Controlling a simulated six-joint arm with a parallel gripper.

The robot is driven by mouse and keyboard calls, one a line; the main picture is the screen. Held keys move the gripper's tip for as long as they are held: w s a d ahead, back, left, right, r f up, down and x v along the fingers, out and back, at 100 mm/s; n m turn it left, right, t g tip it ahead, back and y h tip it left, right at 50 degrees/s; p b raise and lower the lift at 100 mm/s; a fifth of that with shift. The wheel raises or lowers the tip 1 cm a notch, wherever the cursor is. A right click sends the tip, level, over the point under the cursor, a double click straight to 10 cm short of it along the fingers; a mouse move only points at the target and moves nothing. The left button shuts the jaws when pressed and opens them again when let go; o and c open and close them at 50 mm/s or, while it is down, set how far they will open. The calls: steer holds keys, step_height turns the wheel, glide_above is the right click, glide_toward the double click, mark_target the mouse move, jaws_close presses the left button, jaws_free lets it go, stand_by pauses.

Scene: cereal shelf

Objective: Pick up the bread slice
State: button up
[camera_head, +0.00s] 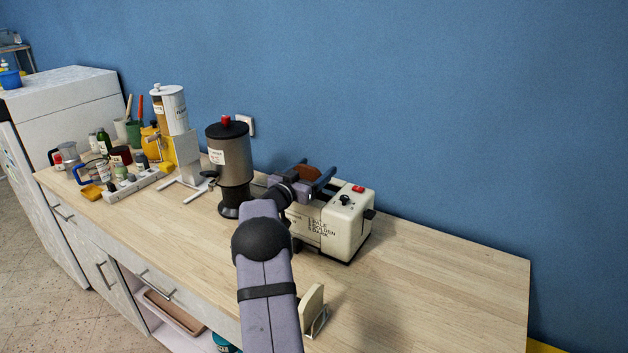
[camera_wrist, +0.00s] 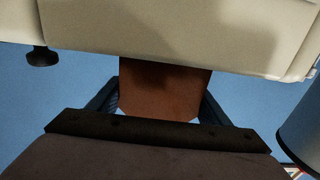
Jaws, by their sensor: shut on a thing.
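A brown bread slice (camera_head: 307,173) is held between the blue fingers of my gripper (camera_head: 311,175) at the cream toaster (camera_head: 345,225). In the wrist view the slice (camera_wrist: 165,90) sits between the two fingers of my gripper (camera_wrist: 158,105), and its far edge meets or passes behind the toaster body (camera_wrist: 180,30). I cannot tell whether its lower part is inside a slot. A pale slice (camera_head: 312,302) stands upright in a small holder on the counter, partly behind my arm.
A dark coffee urn (camera_head: 230,165) stands close left of the toaster. A cereal dispenser (camera_head: 172,112), bottles (camera_head: 103,140) and a white rack (camera_head: 130,184) are farther left. The wooden counter (camera_head: 450,275) is clear on the right. A blue wall (camera_head: 430,90) is behind.

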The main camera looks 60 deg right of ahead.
step_height(320, 180, up, 7)
steer(key=shift+b, duration=0.35)
steer(key=shift+r, duration=0.1)
